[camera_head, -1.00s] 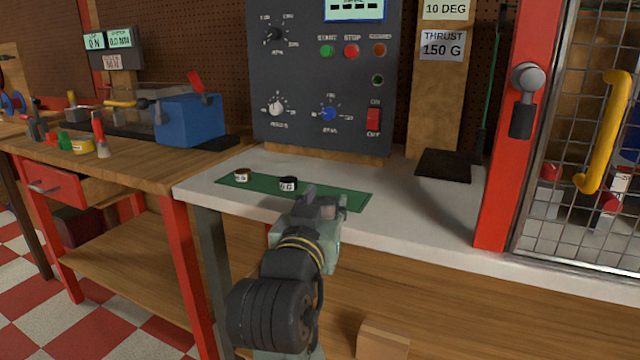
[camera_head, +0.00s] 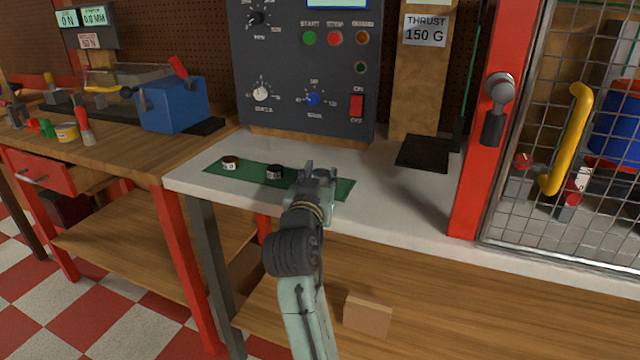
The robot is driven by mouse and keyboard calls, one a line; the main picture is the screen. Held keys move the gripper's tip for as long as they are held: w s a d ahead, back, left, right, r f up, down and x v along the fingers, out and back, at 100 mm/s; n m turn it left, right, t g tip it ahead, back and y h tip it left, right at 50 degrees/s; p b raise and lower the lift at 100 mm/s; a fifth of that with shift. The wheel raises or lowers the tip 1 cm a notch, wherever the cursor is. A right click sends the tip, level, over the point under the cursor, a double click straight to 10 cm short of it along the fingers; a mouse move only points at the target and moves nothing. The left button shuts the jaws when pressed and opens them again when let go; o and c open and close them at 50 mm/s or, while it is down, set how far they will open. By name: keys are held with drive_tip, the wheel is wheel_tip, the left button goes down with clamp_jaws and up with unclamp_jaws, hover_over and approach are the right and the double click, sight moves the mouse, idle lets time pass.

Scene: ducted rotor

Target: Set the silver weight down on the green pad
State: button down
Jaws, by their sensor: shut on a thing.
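The green pad (camera_head: 250,171) lies flat on the pale worktop. My gripper (camera_head: 313,172) is over the right part of the pad, just right of the black weight. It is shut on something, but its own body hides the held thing. The silver weight is not seen anywhere in the open. I cannot tell whether the held thing touches the pad.
A dark control panel (camera_head: 300,80) stands behind the pad. A black plate (camera_head: 424,152) lies to the right, before a wooden post (camera_head: 413,95). A red frame post (camera_head: 484,150) and mesh guard stand further right.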

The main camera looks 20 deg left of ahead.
drive_tip(key=shift+f, duration=1.2)
drive_tip(key=shift+f, duration=0.1)
drive_tip(key=c, duration=1.1)
unclamp_jaws()
drive_tip(key=shift+s+r, duration=0.1)
drive_tip(key=shift+r, duration=0.1)
drive_tip(key=s+p, duration=0.1)
drive_tip(key=s, duration=0.3)
drive_tip(key=s+d+p, duration=0.1)
drive_tip(key=s, duration=0.3)
drive_tip(key=s+d+p, duration=0.1)
drive_tip(key=s+p, duration=0.1)
drive_tip(key=s, duration=0.1)
drive_tip(key=shift+s, duration=0.4)
